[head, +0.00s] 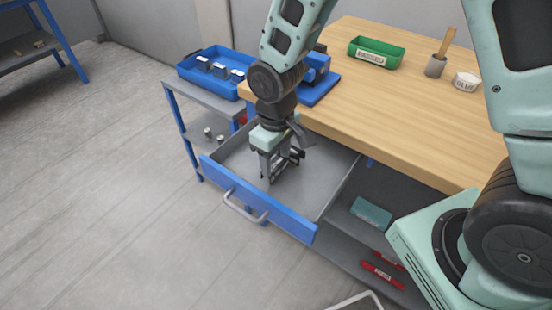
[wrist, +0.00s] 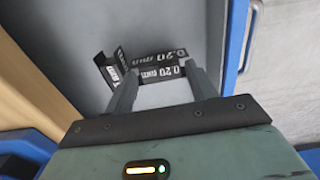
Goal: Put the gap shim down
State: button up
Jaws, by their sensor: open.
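My gripper (head: 277,176) reaches down into the open drawer (head: 334,186). In the wrist view my gripper (wrist: 157,78) is open, its two fingers apart. A black gap shim (wrist: 155,74) with white "0.20" lettering lies across the space between the fingertips, over the grey drawer floor. Further black labelled pieces adjoin it: a strip (wrist: 168,54) also marked "0.20" just beyond, and a tilted piece (wrist: 112,68) at its left. I cannot tell whether these are separate shims or one folded part. In the head view the fingers largely hide them.
The drawer's blue front (head: 258,203) has a grey handle (head: 244,208). The wooden bench top (head: 420,110) overhangs the drawer's back right. A blue tray (head: 190,72) with parts stands behind.

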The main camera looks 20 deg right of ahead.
aim_at(276, 165)
notch_tip(276, 165, up, 10)
jog(key=r, duration=0.1)
jog(key=s+r, duration=0.2)
jog(key=s, duration=0.7)
jog(key=s+a+r, duration=0.1)
jog(key=s+r, duration=0.1)
jog(key=s, duration=0.6)
jog(key=shift+s+a+n+y, duration=0.15)
jog(key=shift+s+n+y, duration=0.15)
jog(key=shift+s+n, duration=0.1)
jog(key=shift+r+p, duration=0.75)
jog(key=shift+p, duration=0.1)
